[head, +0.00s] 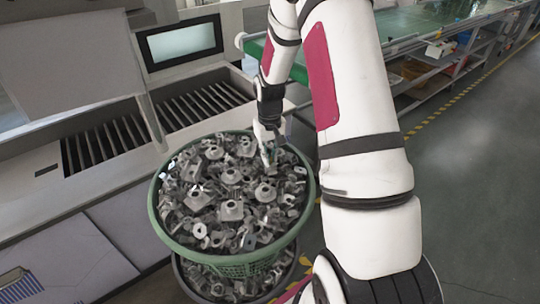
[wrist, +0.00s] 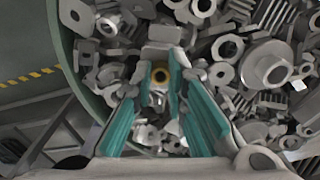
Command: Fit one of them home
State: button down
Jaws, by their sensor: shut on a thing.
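A round green basket (head: 250,267) is heaped with loose grey metal parts (head: 231,211), such as flanged collars, nuts, brackets and gears. My gripper (head: 267,152) reaches down into the far right side of the heap in the head view. In the wrist view its two teal-padded fingers (wrist: 162,88) are close together, shut on a small metal part (wrist: 160,75) with a dark hole and a yellowish ring. The part's full outline is hidden by the fingers and by neighbouring parts. The basket's green side (wrist: 83,70) curves along the left of the wrist view.
A second container (head: 290,284) with more parts is under the basket. To the left stands a grey machine with slatted openings (head: 110,140) and a screen (head: 184,42). A green-topped bench (head: 435,22) with shelves is behind. Open floor (head: 475,170) lies at right.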

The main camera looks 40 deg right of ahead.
jog(key=c, duration=1.5)
grip_release()
jog(key=shift+f, duration=0.15)
notch_tip(320, 180, up, 12)
jog(key=shift+r, duration=0.1)
jog(key=s+a+r+n+t, duration=0.1)
jog(key=s+a+r, duration=0.35)
jog(key=r, duration=0.25)
jog(key=s+a+r+t, duration=0.1)
jog(key=s+a+r, duration=0.2)
jog(key=a+r, duration=0.3)
jog(key=s+a+r+t, duration=0.1)
jog(key=s+a+r, duration=0.1)
jog(key=s, duration=0.3)
jog(key=s+a+r+n+t, duration=0.1)
jog(key=s+a+r, duration=0.1)
jog(key=s, duration=0.3)
jog(key=s+a+r+t, duration=0.1)
jog(key=s+a+r, duration=0.1)
jog(key=s, duration=0.3)
jog(key=shift+a+r+n+t+b, duration=0.2)
jog(key=shift+a+n+t+b, duration=0.15)
jog(key=shift+a, duration=0.4)
